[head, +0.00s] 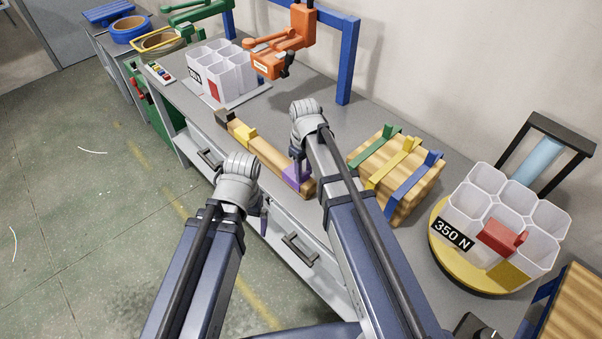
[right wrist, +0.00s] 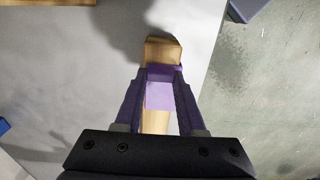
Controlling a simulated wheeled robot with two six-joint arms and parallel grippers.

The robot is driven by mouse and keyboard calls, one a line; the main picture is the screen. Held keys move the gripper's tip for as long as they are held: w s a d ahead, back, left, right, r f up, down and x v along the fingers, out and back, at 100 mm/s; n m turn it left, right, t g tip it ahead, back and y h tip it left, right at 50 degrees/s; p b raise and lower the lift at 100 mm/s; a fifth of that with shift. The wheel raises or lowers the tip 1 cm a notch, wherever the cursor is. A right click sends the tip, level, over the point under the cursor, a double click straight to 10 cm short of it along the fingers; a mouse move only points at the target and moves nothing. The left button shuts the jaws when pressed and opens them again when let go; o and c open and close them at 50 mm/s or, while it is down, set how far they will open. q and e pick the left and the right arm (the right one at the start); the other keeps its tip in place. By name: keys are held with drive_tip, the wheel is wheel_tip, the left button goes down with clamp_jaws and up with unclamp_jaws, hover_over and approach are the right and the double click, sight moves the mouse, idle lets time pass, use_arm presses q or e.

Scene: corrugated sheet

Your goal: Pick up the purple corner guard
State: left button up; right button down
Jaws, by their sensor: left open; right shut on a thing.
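The purple corner guard (head: 291,180) sits on the near right end of a wooden bar (head: 265,153) on the grey workbench. In the right wrist view the guard (right wrist: 160,95) lies between my two purple fingers, with bare wood showing beyond it and below it. My right gripper (head: 297,168) is shut on the guard, one finger at each side; it also shows in the right wrist view (right wrist: 157,88). The guard appears still in place on the bar; I cannot tell any gap. My left gripper (head: 264,215) is open and empty, beside the bench front, partly hidden behind its wrist.
To the right stand a wooden block with green, yellow and blue guards (head: 397,172) and white cells on a yellow disc (head: 462,284). White cells (head: 222,74) and an orange machine (head: 282,50) stand behind.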

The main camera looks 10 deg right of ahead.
wheel_tip(320, 180, up, 10)
drive_tip(key=p, duration=0.9)
drive_tip(key=shift+p, duration=0.4)
